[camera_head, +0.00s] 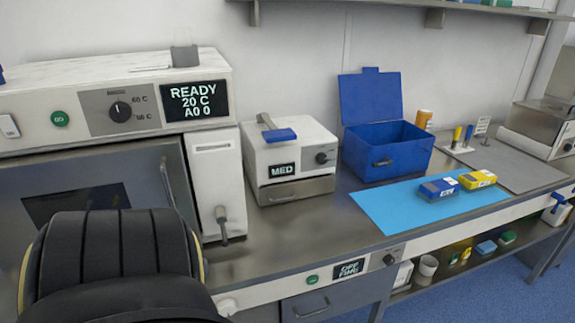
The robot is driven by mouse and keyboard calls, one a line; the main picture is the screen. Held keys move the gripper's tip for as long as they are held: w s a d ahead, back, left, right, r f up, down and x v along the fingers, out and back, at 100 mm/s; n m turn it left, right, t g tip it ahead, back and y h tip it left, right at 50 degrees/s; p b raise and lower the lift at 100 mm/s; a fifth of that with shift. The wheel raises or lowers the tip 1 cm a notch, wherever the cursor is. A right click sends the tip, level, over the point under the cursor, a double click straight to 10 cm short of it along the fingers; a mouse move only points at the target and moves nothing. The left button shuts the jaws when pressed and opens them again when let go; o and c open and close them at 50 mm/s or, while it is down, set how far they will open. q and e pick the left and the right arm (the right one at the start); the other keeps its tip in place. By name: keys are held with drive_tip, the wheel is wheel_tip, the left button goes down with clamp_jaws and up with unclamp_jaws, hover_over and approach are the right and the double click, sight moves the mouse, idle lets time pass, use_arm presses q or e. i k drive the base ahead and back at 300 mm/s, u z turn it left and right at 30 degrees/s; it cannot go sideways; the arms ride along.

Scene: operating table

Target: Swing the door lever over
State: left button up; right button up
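The washer-like machine (215,70) stands at the left with a display reading READY, 20 C, A0 0. Its grey door (150,160) has a dark window, partly hidden, and a thin upright bar handle (167,183) near its right edge. A grey lever (222,222) sits low on the white panel (212,175) just right of the door. The lever points down. The door looks closed, though its lower part is hidden behind a black, ribbed part of my own arm at the lower left. Neither gripper shows in this view.
Right of the panel stand a white box marked MED (290,160) with a blue-handled lever on top and an open blue bin (385,150). A blue mat (385,210) holds two small boxes. Steel counter (290,225) in front of the MED box is clear. A drawer (310,303) lies below.

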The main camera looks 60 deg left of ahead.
sight(220, 212)
drive_tip(key=i, duration=1.6)
drive_tip(key=u, duration=3.7)
